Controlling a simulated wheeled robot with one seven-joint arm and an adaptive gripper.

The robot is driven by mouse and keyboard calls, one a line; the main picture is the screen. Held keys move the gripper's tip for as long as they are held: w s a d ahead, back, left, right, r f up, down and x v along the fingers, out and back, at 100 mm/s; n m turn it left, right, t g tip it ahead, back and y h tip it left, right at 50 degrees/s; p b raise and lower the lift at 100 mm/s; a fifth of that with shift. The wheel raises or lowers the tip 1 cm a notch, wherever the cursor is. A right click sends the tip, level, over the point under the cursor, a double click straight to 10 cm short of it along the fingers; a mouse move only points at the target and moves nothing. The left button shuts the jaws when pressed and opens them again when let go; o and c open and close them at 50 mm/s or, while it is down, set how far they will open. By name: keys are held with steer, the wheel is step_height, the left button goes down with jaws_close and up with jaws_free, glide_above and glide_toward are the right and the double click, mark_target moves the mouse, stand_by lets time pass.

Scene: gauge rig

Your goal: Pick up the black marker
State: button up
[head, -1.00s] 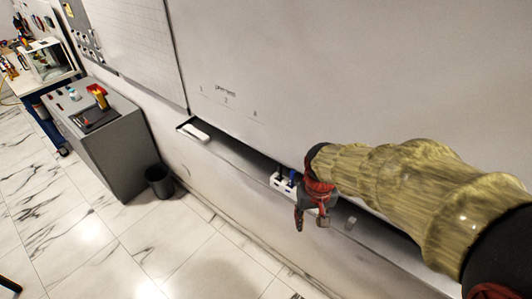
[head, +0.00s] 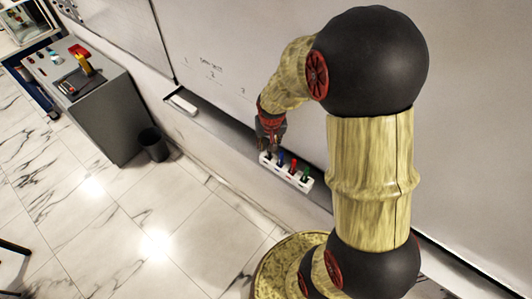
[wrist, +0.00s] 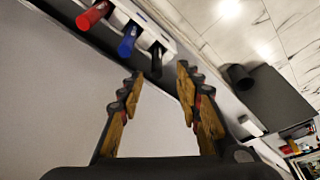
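A white holder (head: 307,186) stands on the ledge under the whiteboard with several markers upright in a row. The black marker (wrist: 157,60) is at one end of the row, beside a blue marker (wrist: 127,40) and a red marker (wrist: 94,15); a green marker (head: 304,174) is at the other end. My gripper (wrist: 160,78) is open and empty. In the wrist view the black marker shows in the gap between the fingertips, around or just beyond them; contact is not visible. In the head view my gripper (head: 270,146) hangs over the holder's left end, mostly hiding the black marker.
The whiteboard (head: 220,40) rises right behind the ledge (head: 225,130). A white eraser-like block (head: 183,104) lies on the ledge's left end. A grey cabinet (head: 110,125) and a dark bin (head: 153,144) stand on the floor at left.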

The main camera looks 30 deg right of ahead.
mark_target(269, 155)
steer(key=p+x, duration=0.1)
steer(key=x, duration=0.4)
steer(key=shift+f, duration=0.2)
steer(key=shift+s+d, duration=0.2)
steer(key=shift+d, duration=0.05)
steer(key=shift+w+a, duration=0.1)
steer(key=shift+c, duration=0.8)
jaws_close()
